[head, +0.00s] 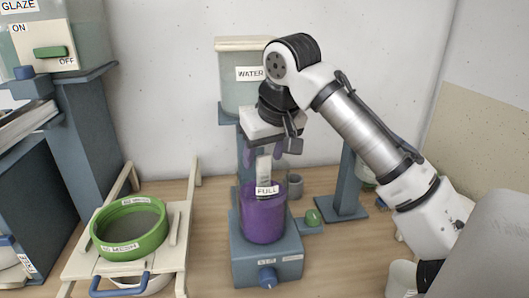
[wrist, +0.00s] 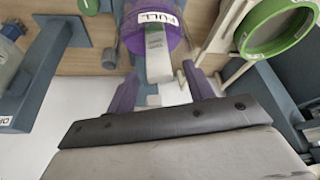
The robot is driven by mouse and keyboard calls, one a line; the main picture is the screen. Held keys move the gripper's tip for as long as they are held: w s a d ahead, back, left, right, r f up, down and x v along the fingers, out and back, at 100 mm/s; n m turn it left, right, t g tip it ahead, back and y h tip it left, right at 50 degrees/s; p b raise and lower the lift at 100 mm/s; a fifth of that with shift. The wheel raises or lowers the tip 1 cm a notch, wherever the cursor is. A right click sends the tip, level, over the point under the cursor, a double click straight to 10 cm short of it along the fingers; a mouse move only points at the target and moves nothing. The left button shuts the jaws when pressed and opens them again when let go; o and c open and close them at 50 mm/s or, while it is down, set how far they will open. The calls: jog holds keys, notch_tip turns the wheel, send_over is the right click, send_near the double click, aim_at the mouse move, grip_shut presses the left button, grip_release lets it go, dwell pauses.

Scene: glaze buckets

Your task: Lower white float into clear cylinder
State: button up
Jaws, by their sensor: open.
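The cylinder (head: 263,222) stands upright on a blue base, looks filled with purple and carries a "FULL" label; it also shows in the wrist view (wrist: 150,35). The white float (head: 264,167) is a pale, flat-sided stem standing up out of the cylinder's mouth. In the wrist view the float (wrist: 158,60) runs from the cylinder up between the fingers; its lower part is hidden. My gripper (head: 264,155) is open just above the cylinder. In the wrist view its purple fingers (wrist: 162,88) stand apart on either side of the float, with gaps visible.
A tank labelled "WATER" (head: 240,90) stands behind my gripper. A green-rimmed sieve (head: 130,228) sits on a wooden frame at the left. A small grey cup (head: 294,185) and a green piece (head: 312,217) are right of the cylinder. A blue stand (head: 345,190) is farther right.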

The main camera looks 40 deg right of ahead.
jog(key=v, duration=1.4)
jog(key=shift+f, duration=0.1)
